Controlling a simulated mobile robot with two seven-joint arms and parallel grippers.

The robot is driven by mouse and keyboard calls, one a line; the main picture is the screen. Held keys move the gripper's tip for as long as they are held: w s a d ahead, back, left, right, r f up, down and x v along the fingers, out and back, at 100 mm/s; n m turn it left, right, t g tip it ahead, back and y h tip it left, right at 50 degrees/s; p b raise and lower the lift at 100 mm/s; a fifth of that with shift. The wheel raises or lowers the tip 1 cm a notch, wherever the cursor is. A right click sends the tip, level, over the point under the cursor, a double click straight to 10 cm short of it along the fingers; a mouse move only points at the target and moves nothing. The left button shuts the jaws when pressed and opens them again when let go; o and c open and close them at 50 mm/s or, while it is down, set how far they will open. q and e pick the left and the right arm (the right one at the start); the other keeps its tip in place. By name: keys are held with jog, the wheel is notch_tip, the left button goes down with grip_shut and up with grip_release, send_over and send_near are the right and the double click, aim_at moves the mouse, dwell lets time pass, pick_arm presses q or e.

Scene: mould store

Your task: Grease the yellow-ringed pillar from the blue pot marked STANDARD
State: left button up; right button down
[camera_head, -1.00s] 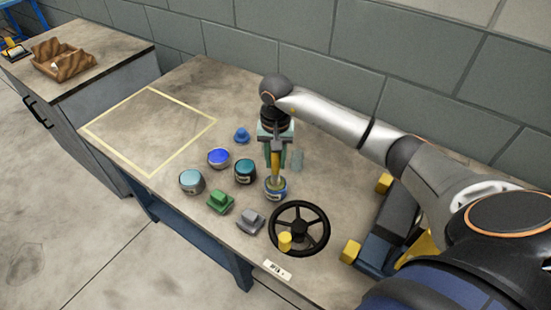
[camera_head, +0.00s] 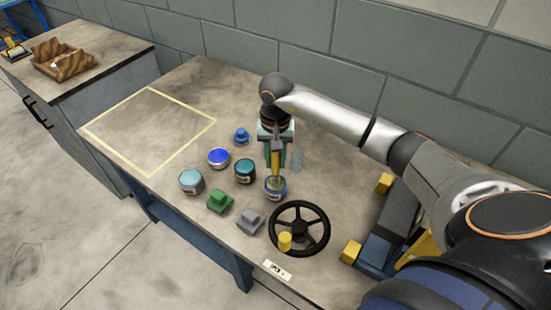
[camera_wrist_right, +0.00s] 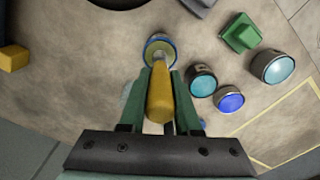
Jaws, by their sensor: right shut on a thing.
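My right gripper (camera_head: 277,158) is shut on a yellow-handled tool (camera_wrist_right: 160,98), which points down. Its lower end meets a small blue-banded pot (camera_head: 275,189) in the head view; the same pot shows in the right wrist view (camera_wrist_right: 160,44). The tool's tip is hidden, so I cannot tell how deep it is. A pot with a bright blue top (camera_head: 218,157) stands further left. The pot labels are too small to read. I cannot make out a yellow-ringed pillar. My left gripper is not in view.
A teal pot (camera_head: 245,172), a pale teal pot (camera_head: 191,181), a green block (camera_head: 219,202), a grey block (camera_head: 251,221) and a blue knob-shaped piece (camera_head: 242,135) stand nearby. A black handwheel (camera_head: 326,230) is in front. The yellow-outlined area (camera_head: 178,162) is empty.

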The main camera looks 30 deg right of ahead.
dwell(0.3)
jog(key=shift+r+p, duration=2.15)
jog(key=shift+r, duration=1.35)
jog(key=s+a+r+n, duration=0.7)
jog(key=s+a, duration=0.3)
jog(key=shift+s+r, duration=0.25)
jog(key=shift+s, duration=0.05)
jog(key=shift+s, duration=0.1)
